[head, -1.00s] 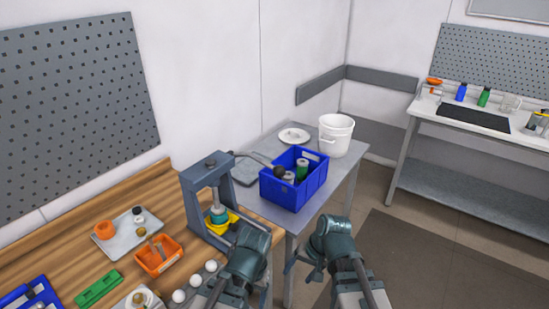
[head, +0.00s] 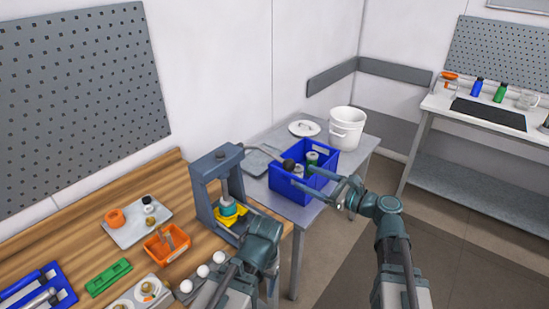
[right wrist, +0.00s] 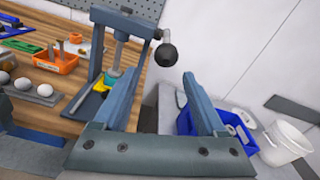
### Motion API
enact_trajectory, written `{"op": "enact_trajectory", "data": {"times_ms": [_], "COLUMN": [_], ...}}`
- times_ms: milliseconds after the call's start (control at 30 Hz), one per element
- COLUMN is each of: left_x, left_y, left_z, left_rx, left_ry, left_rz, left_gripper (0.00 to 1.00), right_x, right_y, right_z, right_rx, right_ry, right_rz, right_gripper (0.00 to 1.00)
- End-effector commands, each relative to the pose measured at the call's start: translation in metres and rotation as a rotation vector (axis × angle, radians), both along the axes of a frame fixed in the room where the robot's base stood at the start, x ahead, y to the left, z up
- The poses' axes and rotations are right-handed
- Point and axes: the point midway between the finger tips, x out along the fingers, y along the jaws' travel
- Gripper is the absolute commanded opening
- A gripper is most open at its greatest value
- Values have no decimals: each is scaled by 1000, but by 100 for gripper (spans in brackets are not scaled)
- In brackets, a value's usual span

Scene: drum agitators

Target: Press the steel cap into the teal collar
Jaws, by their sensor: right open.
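The teal collar (head: 229,208) sits in a yellow holder (head: 234,221) at the foot of the blue-grey press (head: 202,200). It also shows in the right wrist view (right wrist: 114,72), below the press ram. I cannot make out the steel cap separately. The press lever (head: 262,156) slants out to the right and ends in a black ball knob (head: 288,165). My right gripper (head: 307,181) is open and empty, just right of the knob. In the right wrist view the knob (right wrist: 166,54) lies ahead, between and beyond the open fingertips (right wrist: 164,78). My left arm crosses before the press; its gripper is hidden.
A blue crate (head: 318,187) with bottles stands on the grey side table behind my right gripper, close to the knob. A white bucket (head: 347,128) is behind it. An orange bin (head: 160,252), a grey tray (head: 125,236) and white balls (head: 203,271) lie on the wooden bench.

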Motion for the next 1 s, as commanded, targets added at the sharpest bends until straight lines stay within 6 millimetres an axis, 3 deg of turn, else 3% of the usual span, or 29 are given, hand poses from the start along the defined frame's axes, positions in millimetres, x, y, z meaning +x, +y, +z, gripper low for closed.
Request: {"op": "enact_trajectory", "data": {"times_ms": [200, 367, 1000], "left_x": [0, 0, 0], "left_y": [0, 0, 0], "left_z": [0, 0, 0], "left_rx": [0, 0, 0], "left_ry": [0, 0, 0], "left_rz": [0, 0, 0], "left_gripper": [76, 76, 76], "right_x": [4, 10, 79], "right_y": [-5, 3, 93], "right_z": [10, 10, 10], "right_rx": [77, 75, 72], "right_ry": [26, 26, 24], "right_rz": [-19, -17, -15], "right_gripper": [74, 74, 74]}}
